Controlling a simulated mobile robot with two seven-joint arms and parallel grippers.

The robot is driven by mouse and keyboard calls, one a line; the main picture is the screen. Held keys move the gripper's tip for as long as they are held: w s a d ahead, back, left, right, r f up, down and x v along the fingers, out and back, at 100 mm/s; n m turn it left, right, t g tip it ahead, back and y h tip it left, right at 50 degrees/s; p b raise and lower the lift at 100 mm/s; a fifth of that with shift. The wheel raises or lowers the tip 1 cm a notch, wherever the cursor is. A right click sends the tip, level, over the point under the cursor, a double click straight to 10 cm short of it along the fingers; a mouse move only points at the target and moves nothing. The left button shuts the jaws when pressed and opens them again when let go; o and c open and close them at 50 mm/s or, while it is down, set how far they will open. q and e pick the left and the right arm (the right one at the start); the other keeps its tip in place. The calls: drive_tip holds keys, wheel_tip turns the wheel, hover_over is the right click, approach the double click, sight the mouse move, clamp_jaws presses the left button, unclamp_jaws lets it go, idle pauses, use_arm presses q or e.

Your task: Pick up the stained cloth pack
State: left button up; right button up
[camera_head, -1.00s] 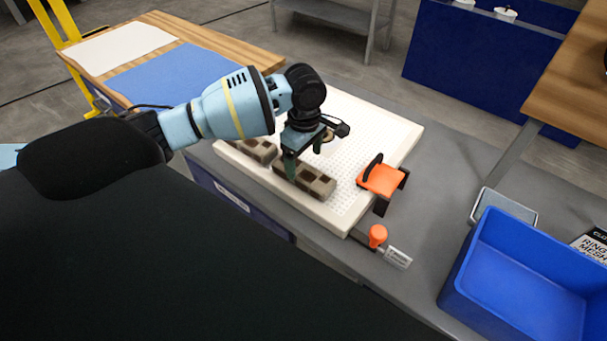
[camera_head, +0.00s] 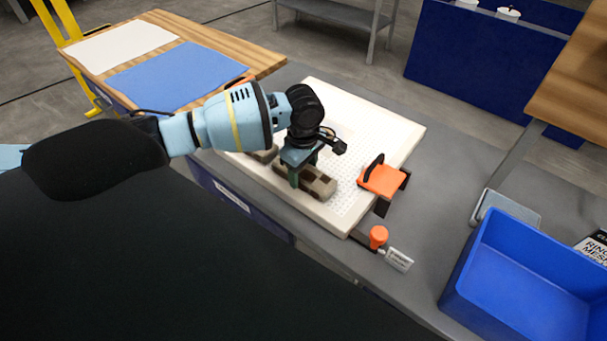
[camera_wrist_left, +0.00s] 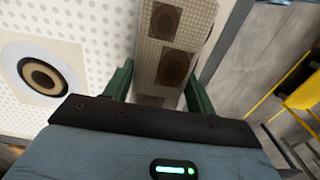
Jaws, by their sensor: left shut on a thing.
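A beige cloth pack with dark brown stains (camera_head: 319,185) lies on the white perforated plate (camera_head: 385,135). My left gripper (camera_head: 300,172) is over it, pointing down, shut on the pack with a green finger on each side. In the left wrist view the pack (camera_wrist_left: 189,28) shows round dark brown spots and lies between the green fingers (camera_wrist_left: 158,88). A second beige pack (camera_head: 264,155) is beside it to the left, mostly hidden behind my arm. My right gripper is not in view.
An orange part with a black handle (camera_head: 383,180) stands at the plate's right edge. An orange knob (camera_head: 378,236) is in front. A blue bin (camera_head: 455,285) is at right. A wooden table with a blue mat (camera_head: 175,75) is at the back left.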

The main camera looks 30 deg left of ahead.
sight(304, 172)
use_arm(q)
drive_tip(key=shift+r, duration=0.1)
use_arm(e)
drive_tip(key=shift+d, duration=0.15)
